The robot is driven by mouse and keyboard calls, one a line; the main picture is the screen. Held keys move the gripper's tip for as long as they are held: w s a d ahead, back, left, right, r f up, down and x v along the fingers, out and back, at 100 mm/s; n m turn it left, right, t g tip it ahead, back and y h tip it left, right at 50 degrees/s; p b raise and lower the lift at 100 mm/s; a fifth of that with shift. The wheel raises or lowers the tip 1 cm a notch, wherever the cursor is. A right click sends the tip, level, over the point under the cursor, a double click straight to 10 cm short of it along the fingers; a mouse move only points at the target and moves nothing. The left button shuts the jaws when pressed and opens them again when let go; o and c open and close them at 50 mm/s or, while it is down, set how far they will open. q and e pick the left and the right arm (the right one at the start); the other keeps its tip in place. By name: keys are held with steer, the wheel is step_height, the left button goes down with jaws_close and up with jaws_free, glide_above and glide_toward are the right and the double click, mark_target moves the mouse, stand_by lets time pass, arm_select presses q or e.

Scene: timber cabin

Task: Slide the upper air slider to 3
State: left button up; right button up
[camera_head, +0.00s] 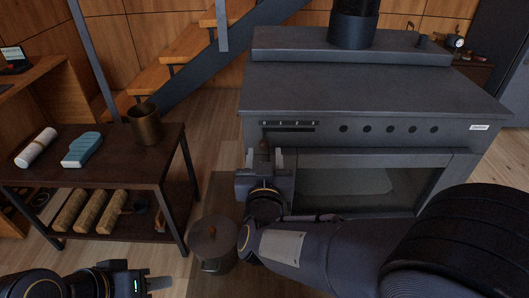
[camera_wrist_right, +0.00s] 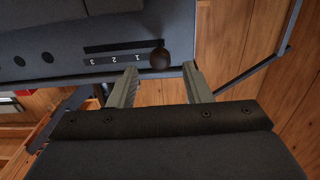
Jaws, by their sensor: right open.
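The upper air slider is a dark slot with a round brown knob (camera_head: 264,145) on the left of the black stove's front, below its top plate. In the right wrist view, which shows the stove upside down, the knob (camera_wrist_right: 160,58) sits at the end of the slot (camera_wrist_right: 118,46) by mark 1. Marks 2 and 3 (camera_wrist_right: 93,62) lie further along the slot, away from the knob. My right gripper (camera_head: 264,157) is open, its two fingers apart on either side of the knob, not closed on it. My left gripper (camera_head: 152,284) is low at the bottom left, far from the stove; its fingers are unclear.
The stove (camera_head: 350,90) has a row of round holes right of the slider and a glass door (camera_head: 350,182) below. A lidded pot (camera_head: 212,243) stands on the floor left of my right arm. A dark side table (camera_head: 110,172) with logs underneath is at the left.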

mark_target(264, 147)
steer(key=w+b, duration=0.1)
steer(key=w, duration=0.4)
steer(key=shift+s, duration=0.1)
steer(key=shift+c, duration=0.3)
jaws_close()
